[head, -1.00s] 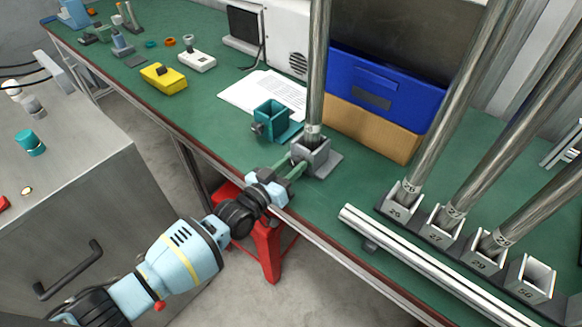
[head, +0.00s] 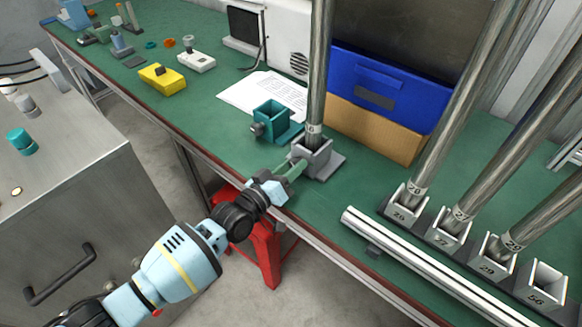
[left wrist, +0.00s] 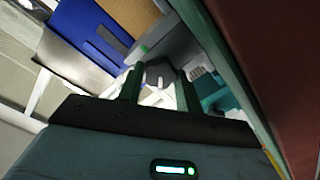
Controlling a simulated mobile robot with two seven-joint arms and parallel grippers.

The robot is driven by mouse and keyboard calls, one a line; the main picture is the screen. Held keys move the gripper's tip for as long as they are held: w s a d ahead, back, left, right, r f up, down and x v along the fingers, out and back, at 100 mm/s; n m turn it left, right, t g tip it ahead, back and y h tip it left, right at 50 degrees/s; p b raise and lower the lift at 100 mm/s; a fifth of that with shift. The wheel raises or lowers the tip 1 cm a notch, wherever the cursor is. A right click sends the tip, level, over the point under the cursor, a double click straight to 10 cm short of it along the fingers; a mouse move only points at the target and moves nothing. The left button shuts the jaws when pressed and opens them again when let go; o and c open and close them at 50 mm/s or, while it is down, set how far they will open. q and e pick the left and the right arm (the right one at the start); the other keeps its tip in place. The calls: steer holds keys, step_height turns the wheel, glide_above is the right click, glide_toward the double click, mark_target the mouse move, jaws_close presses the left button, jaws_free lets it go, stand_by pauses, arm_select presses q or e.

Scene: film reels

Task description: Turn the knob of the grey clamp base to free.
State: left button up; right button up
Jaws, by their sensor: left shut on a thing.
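The grey clamp base (head: 318,158) stands near the front edge of the green bench. An upright metal tube (head: 317,70) stands in its square socket. My left gripper (head: 296,166) reaches in from the front left and is shut on the base's knob, which the fingers mostly hide in the head view. In the left wrist view the dark knob (left wrist: 160,74) sits between the two green fingers. I cannot read the knob's setting. My right gripper is not in view.
A teal clamp base (head: 270,118) with its own knob stands just left of the grey one. A rack of numbered sockets (head: 443,237) holds tubes at the right, with a metal rail (head: 430,262) before it. A blue bin (head: 385,90) is behind.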

arm_select(q)
steer(key=o, duration=1)
steer(key=shift+a, duration=0.1)
steer(key=v, duration=0.7)
steer(key=shift+s+a, duration=0.2)
steer(key=shift+s, duration=0.1)
